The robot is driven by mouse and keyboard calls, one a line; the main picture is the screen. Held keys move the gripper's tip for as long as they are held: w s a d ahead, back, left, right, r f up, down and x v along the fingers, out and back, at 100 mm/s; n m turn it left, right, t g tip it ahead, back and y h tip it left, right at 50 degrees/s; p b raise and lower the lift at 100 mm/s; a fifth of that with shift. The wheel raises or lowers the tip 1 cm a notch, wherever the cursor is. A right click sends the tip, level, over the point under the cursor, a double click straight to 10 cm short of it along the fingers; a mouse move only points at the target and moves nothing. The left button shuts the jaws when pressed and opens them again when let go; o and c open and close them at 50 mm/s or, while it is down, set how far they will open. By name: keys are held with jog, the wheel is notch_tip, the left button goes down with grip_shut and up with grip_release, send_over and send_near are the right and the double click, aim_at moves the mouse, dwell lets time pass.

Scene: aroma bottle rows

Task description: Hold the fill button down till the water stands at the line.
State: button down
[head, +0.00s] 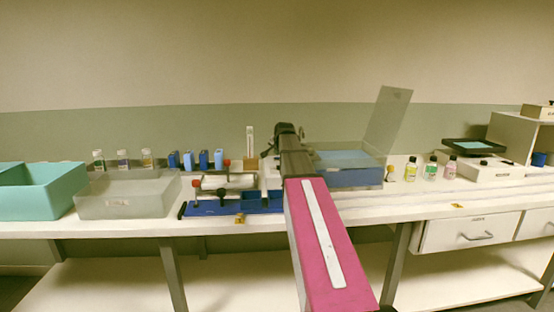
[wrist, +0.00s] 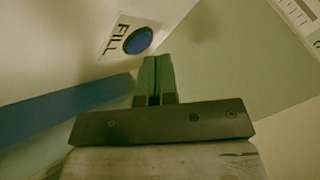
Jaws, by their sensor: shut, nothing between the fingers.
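The fill button is a round blue button (wrist: 138,40) beside the word FILL on a pale panel in the wrist view. My gripper (wrist: 156,60) is shut and empty, its dark green fingertips just below and right of the button in the picture. A gap shows between tips and button there; depth is hard to judge. A pale plate with scale marks (wrist: 300,14) is cut off at the top right; I cannot make out a water level or line on it. In the head view my arm hides the button. A clear-lidded bath with blue contents (head: 348,178) stands right behind my arm.
The bath's clear lid (head: 388,118) stands raised. Left of my arm are a blue rack (head: 228,208), a frosted box (head: 128,198) and a teal bin (head: 40,192). Several small bottles, including a yellow one (head: 411,170), stand to the right. The bench front (head: 440,200) is mostly clear.

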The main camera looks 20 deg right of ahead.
jog(key=shift+r, duration=0.4)
jog(key=shift+r, duration=2.5)
